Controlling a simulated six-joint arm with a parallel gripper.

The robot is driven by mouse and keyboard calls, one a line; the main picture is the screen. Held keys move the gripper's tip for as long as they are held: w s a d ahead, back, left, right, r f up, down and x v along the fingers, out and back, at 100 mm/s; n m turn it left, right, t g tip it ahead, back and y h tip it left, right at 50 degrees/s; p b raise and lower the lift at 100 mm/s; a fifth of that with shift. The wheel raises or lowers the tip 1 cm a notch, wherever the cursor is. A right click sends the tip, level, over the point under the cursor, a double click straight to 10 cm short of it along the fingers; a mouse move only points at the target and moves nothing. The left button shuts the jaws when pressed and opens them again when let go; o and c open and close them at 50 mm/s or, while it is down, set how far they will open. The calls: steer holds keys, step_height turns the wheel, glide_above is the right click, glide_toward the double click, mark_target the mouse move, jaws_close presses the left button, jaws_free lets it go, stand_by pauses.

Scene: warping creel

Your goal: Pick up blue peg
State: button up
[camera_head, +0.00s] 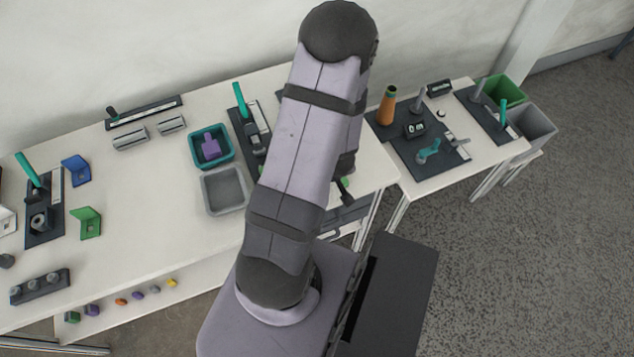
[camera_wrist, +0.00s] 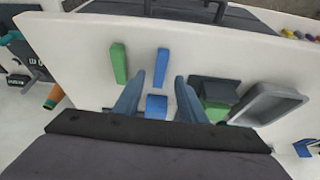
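In the wrist view a slim blue peg (camera_wrist: 162,68) lies on the white table, just beyond my fingertips. A short blue block (camera_wrist: 156,105) shows between the fingers, nearer the palm. I cannot tell whether it touches them. My gripper (camera_wrist: 159,78) is open, its two blue-grey fingers apart, with nothing clearly held. A longer green peg (camera_wrist: 119,64) lies left of the blue peg, roughly parallel to it. In the head view my arm hides both blue pieces and most of the gripper.
A dark holder with a green block (camera_wrist: 216,103) and a grey tray (camera_wrist: 293,101) are right of the gripper.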

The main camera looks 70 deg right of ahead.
steer(key=shift+x, duration=1.75)
jaws_close()
steer(key=shift+r, duration=0.1)
